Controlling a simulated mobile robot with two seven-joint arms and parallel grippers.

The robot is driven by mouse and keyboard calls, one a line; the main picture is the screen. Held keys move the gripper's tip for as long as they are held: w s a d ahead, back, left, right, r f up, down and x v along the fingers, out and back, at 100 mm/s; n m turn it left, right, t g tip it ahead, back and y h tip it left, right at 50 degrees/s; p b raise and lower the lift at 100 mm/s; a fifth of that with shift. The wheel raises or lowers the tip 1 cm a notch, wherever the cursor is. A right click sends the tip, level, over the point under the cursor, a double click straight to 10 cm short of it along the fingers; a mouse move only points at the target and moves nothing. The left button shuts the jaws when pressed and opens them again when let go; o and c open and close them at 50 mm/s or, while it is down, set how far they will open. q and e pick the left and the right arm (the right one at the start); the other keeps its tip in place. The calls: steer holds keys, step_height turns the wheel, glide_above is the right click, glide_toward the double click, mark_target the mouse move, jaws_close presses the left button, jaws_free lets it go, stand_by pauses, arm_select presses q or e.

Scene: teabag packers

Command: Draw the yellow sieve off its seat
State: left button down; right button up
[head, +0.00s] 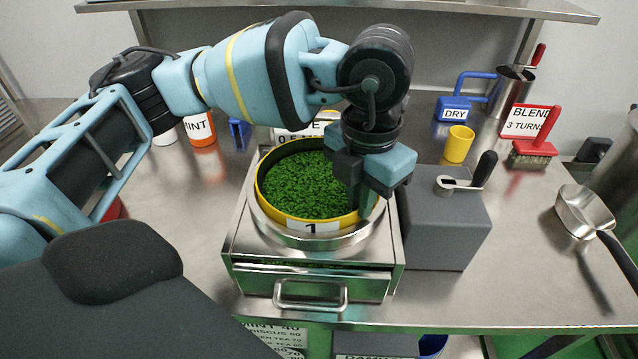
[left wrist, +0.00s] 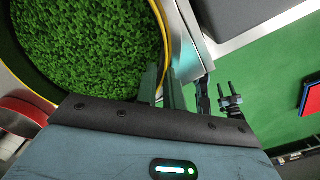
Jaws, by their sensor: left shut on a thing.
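The yellow sieve (head: 275,213) is full of green leaf and has a white label with a 1 on its front. It sits in or just over the round metal seat (head: 310,241) on top of a steel box with a front drawer. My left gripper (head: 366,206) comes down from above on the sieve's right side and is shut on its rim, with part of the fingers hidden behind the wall. In the left wrist view, the sieve's yellow rim (left wrist: 165,32) runs beside the fingers (left wrist: 160,88).
A grey box (head: 445,235) with a black-handled crank (head: 470,178) stands close to the right of the steel box. A shelf (head: 400,7) crosses above.

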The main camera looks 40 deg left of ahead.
arm_select(q)
steer(key=shift+r, duration=0.15)
steer(key=shift+r, duration=0.55)
step_height(320, 180, up, 2)
steer(key=shift+r, duration=0.2)
steer(key=s+d, duration=0.3)
steer(key=d, duration=0.4)
steer(key=s+d+r+b, duration=0.1)
steer(key=s+d, duration=0.3)
steer(key=d, duration=0.3)
steer(key=shift+d+r, duration=0.15)
steer(key=shift+d, duration=0.05)
steer(key=shift+r, duration=0.3)
